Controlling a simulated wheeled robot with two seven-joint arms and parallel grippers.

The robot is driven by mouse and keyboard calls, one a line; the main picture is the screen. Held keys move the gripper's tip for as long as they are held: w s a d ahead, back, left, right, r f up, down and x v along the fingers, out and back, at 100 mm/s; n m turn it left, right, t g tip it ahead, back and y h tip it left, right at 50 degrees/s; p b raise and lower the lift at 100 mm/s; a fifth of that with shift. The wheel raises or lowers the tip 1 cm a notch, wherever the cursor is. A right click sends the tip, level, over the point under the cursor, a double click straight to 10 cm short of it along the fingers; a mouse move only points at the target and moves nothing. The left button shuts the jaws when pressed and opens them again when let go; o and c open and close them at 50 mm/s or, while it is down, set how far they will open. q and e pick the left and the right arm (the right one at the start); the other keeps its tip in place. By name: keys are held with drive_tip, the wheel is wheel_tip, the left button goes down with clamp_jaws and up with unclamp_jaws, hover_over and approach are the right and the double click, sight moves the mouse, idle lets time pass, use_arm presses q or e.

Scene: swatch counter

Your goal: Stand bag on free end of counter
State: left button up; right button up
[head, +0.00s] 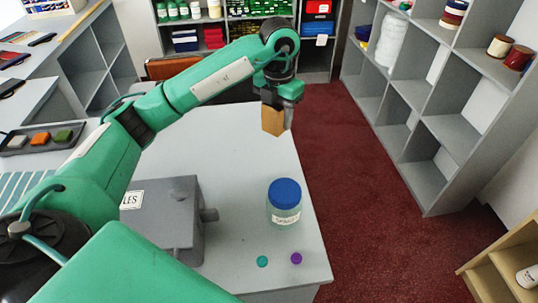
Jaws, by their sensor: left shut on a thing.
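My left gripper (282,104) reaches over the far right part of the white counter (215,147) and points down. It is shut on a small tan block-shaped thing, which looks like the bag (271,120). The bag hangs roughly upright, its upper part partly hidden by the gripper. I cannot tell whether its bottom touches the counter or is a little above it. The counter top around it is bare. My right gripper is not in view.
A clear jar with a blue lid (285,194), a teal button (262,261) and a purple button (296,258) are on the counter's near right. A grey box (165,215) is left of the jar. Grey shelves (425,120) stand right, across red carpet (345,190).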

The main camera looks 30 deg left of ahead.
use_arm(q)
wheel_tip(320, 180, down, 12)
drive_tip(key=p, duration=0.3)
drive_tip(key=shift+r, duration=0.25)
drive_tip(key=shift+f, duration=0.6)
wheel_tip(320, 180, down, 4)
drive_tip(key=shift+p, duration=0.85)
drive_tip(key=shift+f, duration=0.1)
drive_tip(key=shift+f+b, duration=0.15)
drive_tip(key=shift+b, duration=0.15)
drive_tip(key=o, duration=0.9)
drive_tip(key=shift+o, duration=0.2)
